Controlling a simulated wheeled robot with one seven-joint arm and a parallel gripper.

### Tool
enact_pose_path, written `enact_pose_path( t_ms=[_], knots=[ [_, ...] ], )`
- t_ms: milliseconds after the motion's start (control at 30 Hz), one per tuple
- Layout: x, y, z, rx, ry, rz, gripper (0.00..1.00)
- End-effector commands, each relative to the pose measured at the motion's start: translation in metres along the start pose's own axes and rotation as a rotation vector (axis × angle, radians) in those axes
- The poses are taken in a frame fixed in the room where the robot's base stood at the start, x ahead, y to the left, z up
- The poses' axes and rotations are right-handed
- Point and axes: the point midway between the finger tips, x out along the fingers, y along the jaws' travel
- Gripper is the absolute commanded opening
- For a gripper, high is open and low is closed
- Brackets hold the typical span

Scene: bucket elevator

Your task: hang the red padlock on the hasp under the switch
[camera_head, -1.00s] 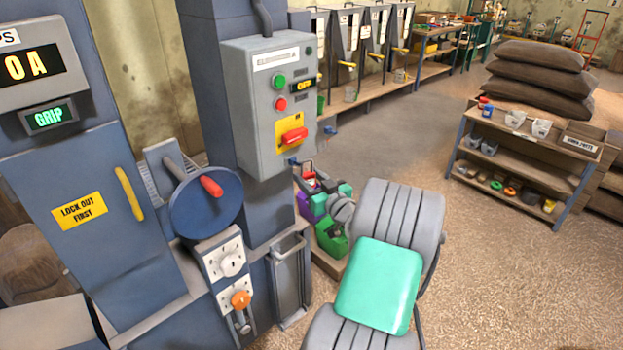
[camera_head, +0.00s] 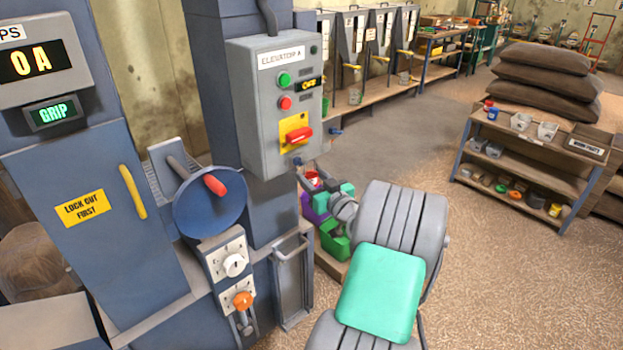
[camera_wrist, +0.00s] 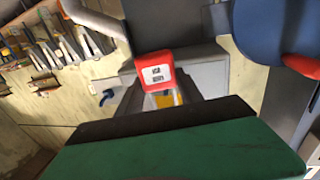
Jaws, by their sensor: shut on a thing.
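The red switch (camera_head: 299,135) sits on a yellow plate on the box marked OFF. Below it, a small blue hasp-like part (camera_head: 298,161) is at the box's lower edge, just above the padlock. Whether the shackle touches it, I cannot tell.
A blue disc with a red-tipped lever (camera_head: 210,201) stands left of the box. A blue knob (camera_head: 337,132) sticks out on the box's right side. A shelf unit (camera_head: 530,160) stands far right, with open floor between.

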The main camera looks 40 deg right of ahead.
Motion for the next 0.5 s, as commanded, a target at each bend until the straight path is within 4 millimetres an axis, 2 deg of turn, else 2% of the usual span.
enact_pose_path(
  t_ms=[500],
  knots=[
    [0.024,-0.005,0.001,-0.002,0.001,-0.001,0.00]
  ],
)
